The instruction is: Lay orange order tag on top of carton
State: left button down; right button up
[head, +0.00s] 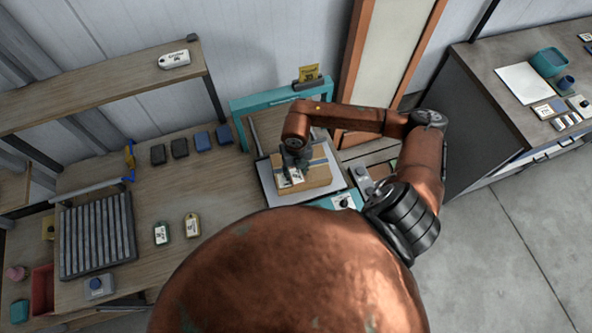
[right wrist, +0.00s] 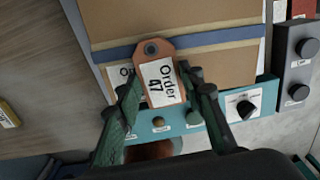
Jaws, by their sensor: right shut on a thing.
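The orange order tag (right wrist: 152,50) has a white label reading "Order 47" and a hole at its far end. My right gripper (right wrist: 160,88) is shut on it, one finger along each side. The cardboard carton (right wrist: 200,20) with a blue band lies under the tag in the right wrist view; any gap or contact between them is hard to tell. The tag hides part of the band and of a white label on the carton. In the head view my right gripper (head: 294,160) is over the left part of the carton (head: 319,174). My left gripper is not in view.
The carton sits on a scale-like platform with a teal front panel (right wrist: 215,125) bearing a knob. A teal frame (head: 283,98) stands behind. Two other tags (head: 161,233) (head: 192,225) and a ribbed grey rack (head: 97,235) are on the bench to the left.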

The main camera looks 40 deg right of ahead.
aim_at(296, 174)
jog(key=shift+f, duration=0.15)
jog(key=o, duration=0.9)
jog(key=shift+o, duration=0.2)
jog(key=shift+r, duration=0.35)
notch_tip(296, 174, up, 12)
jog(key=b, duration=0.2)
jog(key=shift+f, duration=0.15)
